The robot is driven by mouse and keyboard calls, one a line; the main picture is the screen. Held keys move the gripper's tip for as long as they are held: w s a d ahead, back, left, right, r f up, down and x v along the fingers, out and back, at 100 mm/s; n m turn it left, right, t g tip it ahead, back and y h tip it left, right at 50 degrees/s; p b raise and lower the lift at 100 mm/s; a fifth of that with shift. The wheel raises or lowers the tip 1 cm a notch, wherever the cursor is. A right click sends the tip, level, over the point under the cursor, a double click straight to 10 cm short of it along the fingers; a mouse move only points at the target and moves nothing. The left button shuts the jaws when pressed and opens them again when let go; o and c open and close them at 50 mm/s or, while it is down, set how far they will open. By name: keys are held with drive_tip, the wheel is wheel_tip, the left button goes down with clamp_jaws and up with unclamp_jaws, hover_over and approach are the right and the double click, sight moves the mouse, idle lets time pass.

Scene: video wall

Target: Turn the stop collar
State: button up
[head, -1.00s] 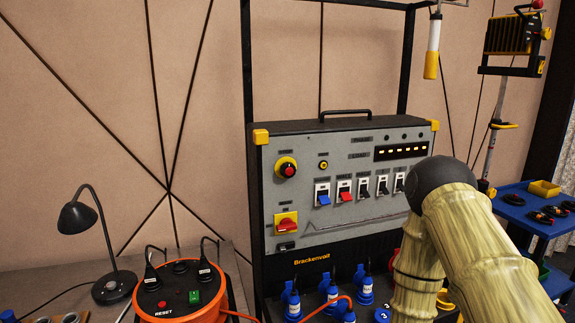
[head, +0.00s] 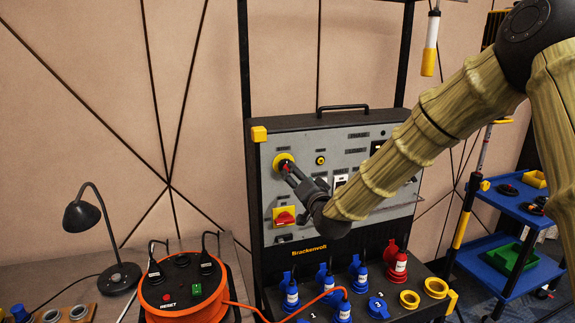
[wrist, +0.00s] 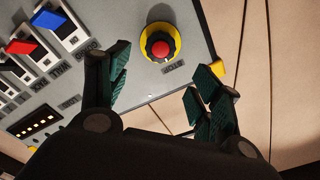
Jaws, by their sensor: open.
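The stop control is a red button in a dark ring on a yellow round base, at the upper left of the grey panel. In the head view the stop collar (head: 284,162) is partly hidden by my gripper (head: 288,170). In the wrist view the stop collar (wrist: 160,45) shows whole, with the word STOP beside it. My gripper (wrist: 160,85) is open, its two dark green-padded fingers apart. The collar lies beyond the fingertips and between them in that view. No contact shows in the wrist view.
The panel carries a red rotary switch (head: 285,217) below the stop control and a row of breakers (wrist: 60,30). Blue and red sockets stand below. An orange cable reel (head: 183,290) and a black lamp (head: 90,220) are at left, a blue trolley (head: 515,205) at right.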

sight(287, 168)
drive_tip(key=p+x, duration=0.3)
drive_tip(key=x, duration=0.7)
drive_tip(key=shift+w+f+p, duration=0.1)
drive_tip(key=shift+w+p, duration=0.15)
drive_tip(key=shift+p, duration=0.05)
